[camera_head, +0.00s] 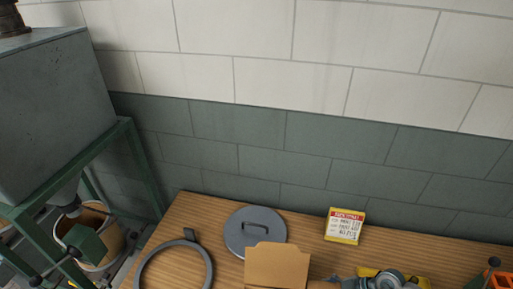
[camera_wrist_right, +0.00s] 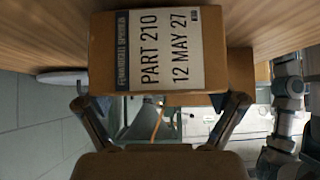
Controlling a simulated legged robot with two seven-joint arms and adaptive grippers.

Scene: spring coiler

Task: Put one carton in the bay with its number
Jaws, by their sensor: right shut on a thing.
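A brown carton (camera_wrist_right: 205,50) with a white label fills the upper middle of the right wrist view. The label reads PART 210 and 12 MAY 27. My right gripper (camera_wrist_right: 158,108) is shut on this carton, with one finger at each side of its lower edge. In the head view a brown cardboard piece (camera_head: 277,264) shows at the bottom edge; I cannot tell whether it is the same carton. No numbered bay can be made out. My left gripper is not in view.
On the wooden table (camera_head: 190,215) lie a grey round lid (camera_head: 253,232), a dark ring (camera_head: 175,270) and a yellow-edged sign (camera_head: 344,226) by the wall. A grey and yellow object (camera_head: 390,279) and an orange one (camera_head: 501,280) are cut off at lower right. A hopper (camera_head: 55,95) stands left.

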